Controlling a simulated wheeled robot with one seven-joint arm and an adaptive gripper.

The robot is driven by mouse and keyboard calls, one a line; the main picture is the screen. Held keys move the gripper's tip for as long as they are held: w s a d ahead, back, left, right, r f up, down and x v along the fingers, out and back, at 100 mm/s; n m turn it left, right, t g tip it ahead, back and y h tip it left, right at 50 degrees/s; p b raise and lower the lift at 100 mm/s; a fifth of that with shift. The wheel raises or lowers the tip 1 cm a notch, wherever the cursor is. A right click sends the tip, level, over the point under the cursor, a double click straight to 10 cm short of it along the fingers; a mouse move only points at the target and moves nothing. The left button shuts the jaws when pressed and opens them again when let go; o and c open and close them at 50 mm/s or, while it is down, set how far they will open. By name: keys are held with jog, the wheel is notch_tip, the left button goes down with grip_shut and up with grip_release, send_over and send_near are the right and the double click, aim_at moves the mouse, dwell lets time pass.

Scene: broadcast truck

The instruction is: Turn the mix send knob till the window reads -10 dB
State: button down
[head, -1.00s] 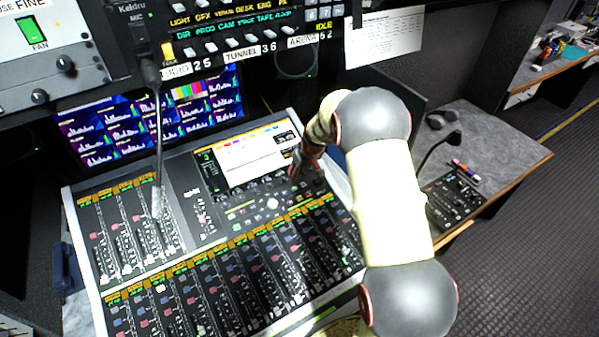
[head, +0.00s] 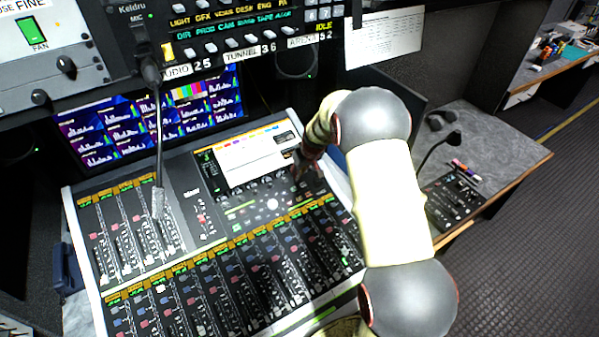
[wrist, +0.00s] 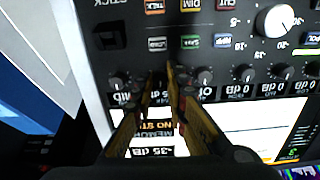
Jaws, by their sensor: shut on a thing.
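The mixing console (head: 186,258) fills the middle of the head view, with its small bright screen (head: 252,163) at the top. My gripper (head: 302,172) reaches down to the knob row at the right edge of that screen. In the wrist view my gripper (wrist: 170,82) has its two fingers closed on a small knob in the row; the fingers hide nearly all of it, and its label is not readable. Just beside the fingers, a readout window (wrist: 152,152) on the screen appears to read -35 dB, partly covered by the fingers.
Neighbouring knobs (wrist: 205,77) stand close on the right of the fingers, and another knob (wrist: 119,80) on the left. A large white knob (wrist: 278,20) and several buttons lie beyond. In the head view a gooseneck microphone (head: 158,150) hangs over the console's left part.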

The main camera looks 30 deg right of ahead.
jog(key=m+p, duration=0.2)
jog(key=m, duration=0.3)
jog(key=shift+m, duration=0.4)
jog(key=m+p, duration=0.2)
jog(key=m, duration=0.3)
jog(key=shift+m, duration=0.4)
jog(key=c, duration=1.8)
grip_release()
jog(key=shift+o, duration=0.2)
jog(key=v, duration=1.2)
